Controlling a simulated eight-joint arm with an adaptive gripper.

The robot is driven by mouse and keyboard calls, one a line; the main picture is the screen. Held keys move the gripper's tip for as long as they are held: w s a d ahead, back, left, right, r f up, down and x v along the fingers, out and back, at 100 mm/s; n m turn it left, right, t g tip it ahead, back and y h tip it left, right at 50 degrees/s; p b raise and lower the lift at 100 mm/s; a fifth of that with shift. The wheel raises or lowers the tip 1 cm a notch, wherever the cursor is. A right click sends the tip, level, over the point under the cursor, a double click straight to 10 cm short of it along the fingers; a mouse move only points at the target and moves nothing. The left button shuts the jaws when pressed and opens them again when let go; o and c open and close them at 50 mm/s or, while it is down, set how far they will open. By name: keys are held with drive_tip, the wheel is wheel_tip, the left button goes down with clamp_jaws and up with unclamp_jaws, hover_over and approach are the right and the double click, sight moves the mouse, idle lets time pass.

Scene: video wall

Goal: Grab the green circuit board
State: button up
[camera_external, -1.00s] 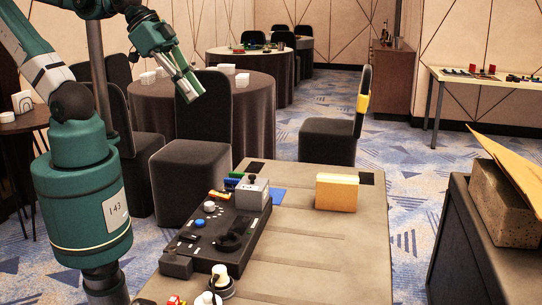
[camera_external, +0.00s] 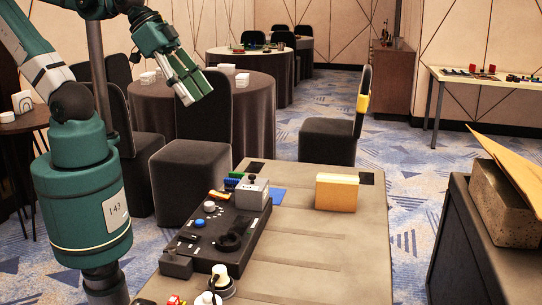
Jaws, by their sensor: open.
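A small green piece (camera_external: 237,175) lies at the far left of the table, behind a grey box with a black knob. It may be the circuit board, but it is too small and partly hidden to be sure. My gripper (camera_external: 195,93) is open and empty. It hangs in the air at the upper left of the external view, pointing down to the right. In the picture it is above and left of the green piece, clearly apart from it.
A black control panel (camera_external: 218,232) with knobs and the grey box (camera_external: 251,192) fills the table's left side. A yellow block (camera_external: 337,192) stands at the back right. The table's (camera_external: 315,255) right and front middle are clear. A dark chair (camera_external: 192,170) stands below my gripper.

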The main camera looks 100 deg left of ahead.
drive_tip(key=w+a+f+n+g+b, duration=0.2)
drive_tip(key=w+a+f+n+g, duration=0.25)
drive_tip(key=a+f+n, duration=0.6)
drive_tip(key=n+g, duration=0.3)
drive_tip(key=n, duration=0.4)
hover_over(237, 174)
drive_tip(key=shift+t, duration=0.25)
drive_tip(key=f, duration=1)
drive_tip(key=f+b, duration=0.1)
drive_tip(key=f, duration=0.4)
drive_tip(key=shift+s+a+f, duration=0.1)
drive_tip(key=shift+a, duration=0.3)
drive_tip(key=shift+s+a+f, duration=0.1)
drive_tip(key=shift+f, duration=0.05)
drive_tip(key=shift+f+b, duration=0.35)
drive_tip(key=shift+f, duration=0.95)
drive_tip(key=shift+f+b, duration=0.95)
drive_tip(key=shift+f, duration=1.65)
